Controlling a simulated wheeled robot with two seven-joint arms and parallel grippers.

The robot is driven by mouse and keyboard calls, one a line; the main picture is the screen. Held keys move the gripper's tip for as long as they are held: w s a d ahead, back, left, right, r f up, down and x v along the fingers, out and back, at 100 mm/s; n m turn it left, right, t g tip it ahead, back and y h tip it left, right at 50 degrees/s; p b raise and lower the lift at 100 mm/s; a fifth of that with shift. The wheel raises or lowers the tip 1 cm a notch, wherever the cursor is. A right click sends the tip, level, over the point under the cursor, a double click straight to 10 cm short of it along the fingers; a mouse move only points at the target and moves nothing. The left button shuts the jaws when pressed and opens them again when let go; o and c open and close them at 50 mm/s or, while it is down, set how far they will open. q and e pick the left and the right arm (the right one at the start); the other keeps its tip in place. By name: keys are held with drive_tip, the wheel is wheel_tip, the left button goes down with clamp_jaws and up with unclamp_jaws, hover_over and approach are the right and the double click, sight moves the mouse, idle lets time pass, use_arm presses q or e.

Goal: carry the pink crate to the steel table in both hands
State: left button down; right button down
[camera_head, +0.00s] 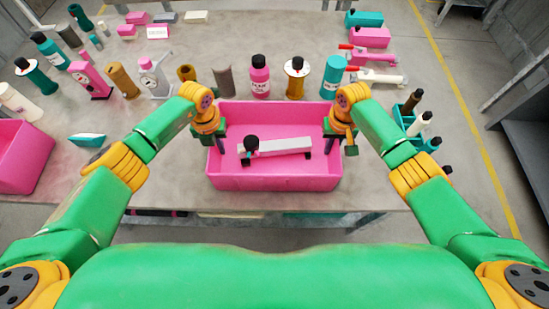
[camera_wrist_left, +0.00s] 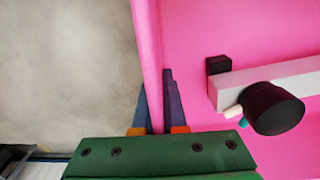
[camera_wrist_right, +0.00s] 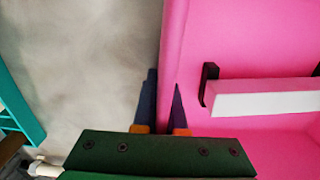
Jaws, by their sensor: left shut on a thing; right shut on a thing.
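The pink crate (camera_head: 275,183) is in front of me near the front edge of the grey-topped table (camera_head: 170,183). A white bar-like part with dark ends (camera_head: 275,147) lies inside it. My left gripper (camera_head: 209,138) is shut on the crate's left wall, with one finger on each side, as the left wrist view (camera_wrist_left: 155,88) shows. My right gripper (camera_head: 339,138) is shut on the right wall, also seen in the right wrist view (camera_wrist_right: 163,90). The crate looks level; I cannot tell if its bottom touches the tabletop.
Bottles (camera_head: 260,77) and pump parts stand close behind the crate. Another pink crate (camera_head: 22,153) is at the left. A teal holder with bottles (camera_head: 418,130) is at the right. A dark grey table or bench (camera_head: 525,135) stands far right, across floor with a yellow line (camera_head: 465,125).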

use_arm(q)
drive_tip(key=c, duration=1.2)
unclamp_jaws()
drive_tip(key=shift+f+p, duration=0.1)
drive_tip(key=shift+p, duration=0.3)
use_arm(e)
drive_tip(key=c, duration=1.2)
unclamp_jaws()
drive_tip(key=shift+f, duration=0.1)
use_arm(q)
drive_tip(key=shift+o, duration=1.1)
use_arm(e)
drive_tip(key=shift+o, duration=1.1)
use_arm(q)
wheel_tip(320, 180, up, 12)
drive_tip(key=shift+s, duration=0.1)
use_arm(e)
wheel_tip(320, 180, up, 12)
drive_tip(key=shift+r, duration=0.1)
